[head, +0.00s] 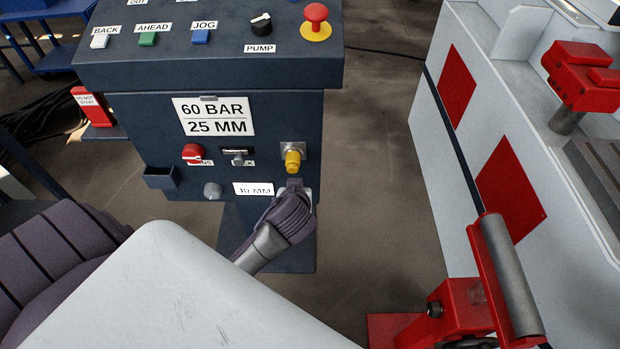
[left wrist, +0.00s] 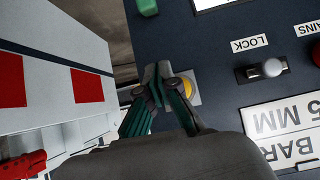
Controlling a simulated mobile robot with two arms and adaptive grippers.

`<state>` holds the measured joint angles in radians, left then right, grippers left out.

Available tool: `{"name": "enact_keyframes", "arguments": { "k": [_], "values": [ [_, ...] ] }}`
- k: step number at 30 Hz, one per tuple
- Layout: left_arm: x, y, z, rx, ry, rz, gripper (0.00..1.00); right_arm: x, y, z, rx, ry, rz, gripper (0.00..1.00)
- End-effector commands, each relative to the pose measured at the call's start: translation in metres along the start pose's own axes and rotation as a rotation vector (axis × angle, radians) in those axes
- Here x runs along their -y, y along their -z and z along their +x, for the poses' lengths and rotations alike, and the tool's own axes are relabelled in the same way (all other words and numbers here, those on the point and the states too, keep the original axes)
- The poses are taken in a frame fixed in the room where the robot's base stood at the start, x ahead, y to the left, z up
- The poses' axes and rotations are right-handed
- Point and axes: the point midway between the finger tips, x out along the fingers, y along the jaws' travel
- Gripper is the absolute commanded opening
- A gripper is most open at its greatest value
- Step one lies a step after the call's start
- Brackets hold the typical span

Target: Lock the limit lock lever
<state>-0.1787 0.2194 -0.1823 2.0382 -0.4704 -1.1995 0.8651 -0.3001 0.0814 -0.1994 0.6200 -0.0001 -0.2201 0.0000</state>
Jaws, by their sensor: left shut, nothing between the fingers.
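The lock lever (head: 238,152) is a small grey knob in a dark slot on the front of the dark console. It also shows in the left wrist view (left wrist: 272,68), beside a LOCK label (left wrist: 249,43). A yellow knob (head: 293,160) on a square metal plate sits to its right; the wrist view shows it (left wrist: 188,88) partly hidden by a finger. My left gripper (head: 294,185) is just below the yellow knob, to the right of and below the lock lever. Its fingers (left wrist: 165,72) are shut and empty. Whether they touch the yellow knob is unclear. My right gripper is out of view.
A red switch (head: 192,154) is left of the lever, with the 60 BAR 25 MM sign (head: 214,116) above. A 10 MM label (head: 253,189) and grey knob (head: 212,190) are below. A white machine with red panels (head: 510,185) stands right, beyond open floor.

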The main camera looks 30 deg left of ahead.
Motion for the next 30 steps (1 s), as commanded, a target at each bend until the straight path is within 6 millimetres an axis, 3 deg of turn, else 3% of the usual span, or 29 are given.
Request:
{"name": "enact_keyframes", "arguments": {
  "k": [8,13,26,30],
  "values": [
    [0.000,0.000,0.001,0.000,0.000,0.001,0.00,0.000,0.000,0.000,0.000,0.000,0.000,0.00],
    [0.000,0.000,0.012,0.000,-0.001,0.004,0.00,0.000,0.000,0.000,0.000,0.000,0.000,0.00],
    [0.000,0.000,0.100,0.000,0.002,0.005,0.00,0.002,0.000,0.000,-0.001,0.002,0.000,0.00],
    [0.000,-0.022,0.106,0.005,0.000,0.005,0.00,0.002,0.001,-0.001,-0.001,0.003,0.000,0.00]
  ]
}}
